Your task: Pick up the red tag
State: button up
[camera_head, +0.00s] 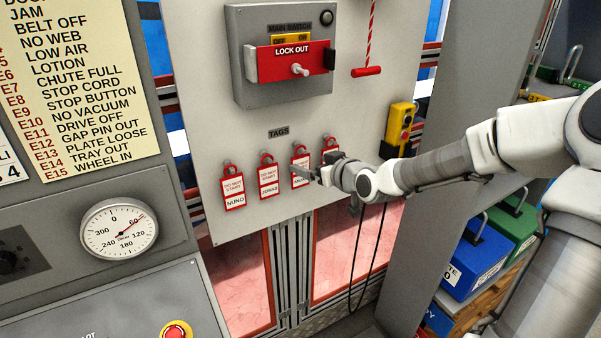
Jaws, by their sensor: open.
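Several red tags with white labels hang in a row on hooks on the grey panel, under a "TAGS" plate (278,132). The leftmost red tag (233,192) reads NUNO. The second red tag (268,177) reads JONAS. The third red tag (300,168) has its name partly covered by my gripper. The rightmost red tag (330,148) is mostly hidden behind my gripper. My gripper (304,172) is open at the third tag's lower part. I cannot tell whether its fingers touch the tag or stand around it.
A main switch box (285,92) with a red LOCK OUT plate sits above the tags. A red pull cord handle (367,71) hangs at its right. A yellow pendant (399,127) is right of my gripper, with a black cable looping below. A pressure gauge (119,230) is at left.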

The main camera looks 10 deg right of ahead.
aim_at(301, 162)
jog(key=shift+f+x, duration=0.15)
jog(key=shift+x, duration=1.2)
jog(key=shift+f+x, duration=0.15)
jog(key=shift+x, duration=1.25)
jog(key=shift+s, duration=0.1)
jog(key=c, duration=1.3)
jog(key=shift+c, duration=0.2)
jog(key=shift+r, duration=0.1)
